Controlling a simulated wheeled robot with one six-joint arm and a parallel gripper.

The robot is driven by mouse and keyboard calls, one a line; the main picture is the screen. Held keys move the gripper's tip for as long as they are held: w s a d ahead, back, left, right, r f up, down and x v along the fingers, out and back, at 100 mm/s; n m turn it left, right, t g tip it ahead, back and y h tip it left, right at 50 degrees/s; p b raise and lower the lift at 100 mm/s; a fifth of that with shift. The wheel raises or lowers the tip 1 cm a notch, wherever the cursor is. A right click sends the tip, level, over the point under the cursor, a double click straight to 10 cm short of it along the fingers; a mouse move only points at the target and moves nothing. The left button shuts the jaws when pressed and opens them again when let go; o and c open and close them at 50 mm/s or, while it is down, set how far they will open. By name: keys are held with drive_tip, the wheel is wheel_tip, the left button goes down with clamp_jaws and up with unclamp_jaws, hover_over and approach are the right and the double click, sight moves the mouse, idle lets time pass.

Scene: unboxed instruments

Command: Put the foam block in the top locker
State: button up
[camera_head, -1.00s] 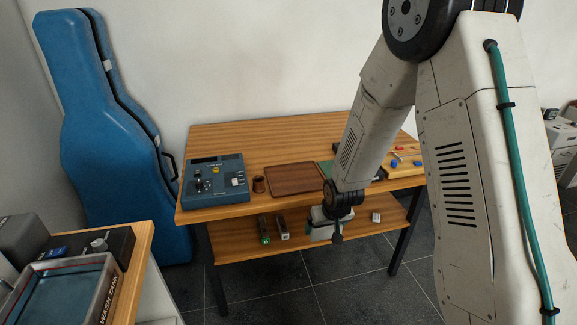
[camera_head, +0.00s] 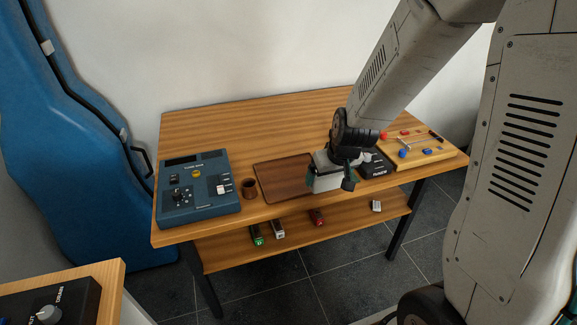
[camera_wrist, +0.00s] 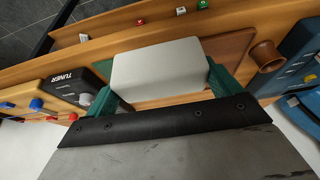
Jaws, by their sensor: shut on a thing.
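My gripper (camera_head: 325,179) hangs at the front edge of the wooden workbench, beside the brown tray. In the wrist view its green fingers (camera_wrist: 165,78) are shut on a pale grey rectangular block, which looks like the foam block (camera_wrist: 157,66). The block sits squarely between the fingers, with the bench and tray behind it. In the head view it is small and partly hidden by my wrist. No locker shows in either view.
The workbench (camera_head: 230,119) holds a blue instrument (camera_head: 199,205), a brown cup (camera_head: 249,190), the tray (camera_head: 278,181), a black tuner (camera_head: 376,170) and a wooden board (camera_head: 430,157). Several small items lie on the lower shelf (camera_head: 225,257). A blue case (camera_head: 70,160) stands left.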

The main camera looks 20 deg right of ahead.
drive_tip(key=w+a, duration=0.2)
drive_tip(key=w, duration=0.2)
drive_tip(key=w+a+f, duration=0.1)
drive_tip(key=w+a, duration=0.1)
drive_tip(key=w, duration=0.2)
drive_tip(key=w+a, duration=0.2)
drive_tip(key=w, duration=0.2)
drive_tip(key=shift+w+a+f, duration=0.2)
drive_tip(key=shift+w, duration=0.2)
drive_tip(key=shift+f, duration=1.75)
drive_tip(key=shift+f, duration=0.1)
drive_tip(key=o, duration=0.8)
drive_tip(key=shift+c, duration=0.2)
